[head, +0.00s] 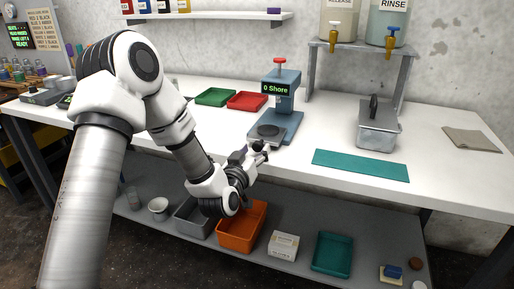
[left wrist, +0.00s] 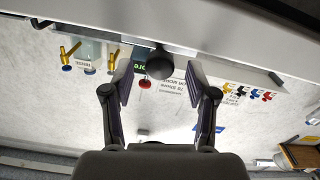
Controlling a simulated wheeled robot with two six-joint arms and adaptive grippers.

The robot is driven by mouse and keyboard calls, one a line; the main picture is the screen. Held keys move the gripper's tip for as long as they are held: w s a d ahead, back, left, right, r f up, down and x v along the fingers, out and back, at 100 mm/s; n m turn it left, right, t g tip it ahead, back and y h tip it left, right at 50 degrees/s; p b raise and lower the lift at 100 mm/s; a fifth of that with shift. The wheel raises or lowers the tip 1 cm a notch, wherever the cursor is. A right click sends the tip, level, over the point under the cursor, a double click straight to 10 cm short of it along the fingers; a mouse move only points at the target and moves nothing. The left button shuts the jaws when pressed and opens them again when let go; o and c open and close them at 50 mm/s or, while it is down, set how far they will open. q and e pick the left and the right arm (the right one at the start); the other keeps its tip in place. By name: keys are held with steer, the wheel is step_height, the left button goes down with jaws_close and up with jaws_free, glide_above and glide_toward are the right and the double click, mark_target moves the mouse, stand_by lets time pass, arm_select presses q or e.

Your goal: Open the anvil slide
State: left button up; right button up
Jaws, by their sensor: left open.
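A blue hardness tester (head: 283,92) with a red knob on top and a display reading "0 Shore" stands on the white bench. At its base is the grey anvil slide (head: 252,136), with a dark round disc on top. My left gripper (head: 262,152) is at the bench's front edge, just in front of the slide. In the left wrist view my left gripper (left wrist: 158,88) is open, and a dark round knob (left wrist: 159,63) sits between and slightly beyond its fingertips. I cannot tell whether the fingers touch it. My right gripper is out of view.
Green (head: 215,97) and red (head: 247,101) trays lie left of the tester. A teal mat (head: 360,165) and a lidded metal box (head: 378,130) are to the right. An orange bin (head: 243,228) stands on the lower shelf below my left gripper.

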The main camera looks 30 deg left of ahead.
arm_select(q)
steer(key=v, duration=0.5)
